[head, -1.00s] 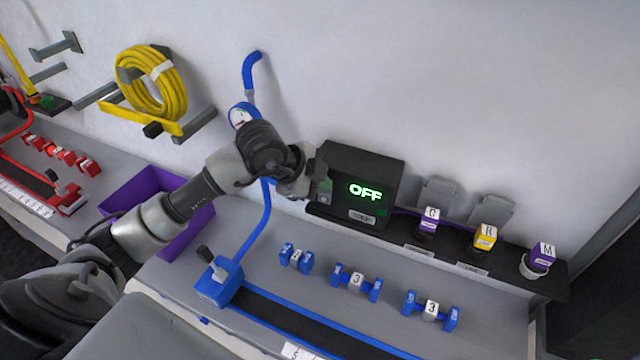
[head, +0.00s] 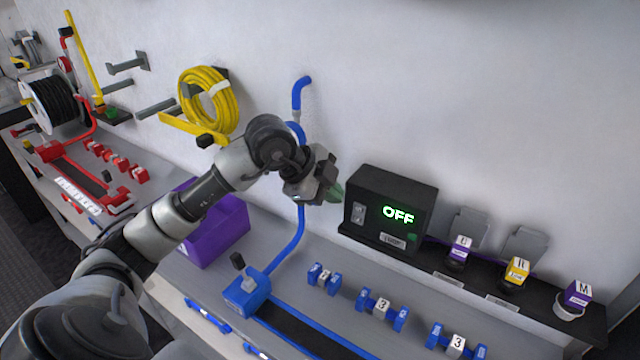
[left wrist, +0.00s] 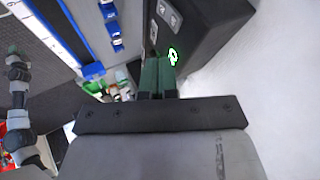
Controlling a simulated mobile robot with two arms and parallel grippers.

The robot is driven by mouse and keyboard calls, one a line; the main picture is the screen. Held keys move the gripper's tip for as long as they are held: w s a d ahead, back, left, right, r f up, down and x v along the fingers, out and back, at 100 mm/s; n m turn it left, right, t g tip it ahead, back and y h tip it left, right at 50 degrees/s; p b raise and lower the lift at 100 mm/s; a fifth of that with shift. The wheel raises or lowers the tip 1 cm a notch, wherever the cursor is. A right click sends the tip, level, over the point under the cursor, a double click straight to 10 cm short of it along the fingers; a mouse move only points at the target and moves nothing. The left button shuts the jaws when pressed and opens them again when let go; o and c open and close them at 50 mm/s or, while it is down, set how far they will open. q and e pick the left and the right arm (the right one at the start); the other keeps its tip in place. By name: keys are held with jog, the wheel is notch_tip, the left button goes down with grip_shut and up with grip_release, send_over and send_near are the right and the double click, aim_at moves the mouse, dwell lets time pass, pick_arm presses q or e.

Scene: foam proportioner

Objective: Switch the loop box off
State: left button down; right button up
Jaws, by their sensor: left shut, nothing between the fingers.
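The loop box (head: 392,205) is a black box on the shelf against the wall, with a display reading OFF in green. A grey switch (head: 358,212) sits on the left of its front face; it also shows in the left wrist view (left wrist: 168,13), though its position is too small to tell. My left gripper (head: 337,193) is shut and empty, its green fingertips just left of the box and apart from the switch. In the left wrist view the closed fingers (left wrist: 158,72) point toward the box front. My right gripper (left wrist: 12,50) appears small at the far left there; its jaws are unclear.
A blue pipe (head: 298,225) runs down the wall behind my left gripper. Cubes marked with letters, such as the yellow one (head: 516,270), stand on the black shelf right of the box. Blue fittings (head: 380,305) and a purple bin (head: 215,230) are on the bench.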

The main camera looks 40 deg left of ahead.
pick_arm(q)
jog(key=v, duration=0.3)
jog(key=b+v, duration=0.1)
jog(key=shift+d+r, duration=0.1)
jog(key=shift+r, duration=0.5)
pick_arm(e)
jog(key=shift+w+a+f, duration=0.1)
jog(key=shift+a+f, duration=0.5)
jog(key=shift+f, duration=0.05)
jog(key=shift+w+d, duration=0.1)
jog(key=shift+w, duration=0.05)
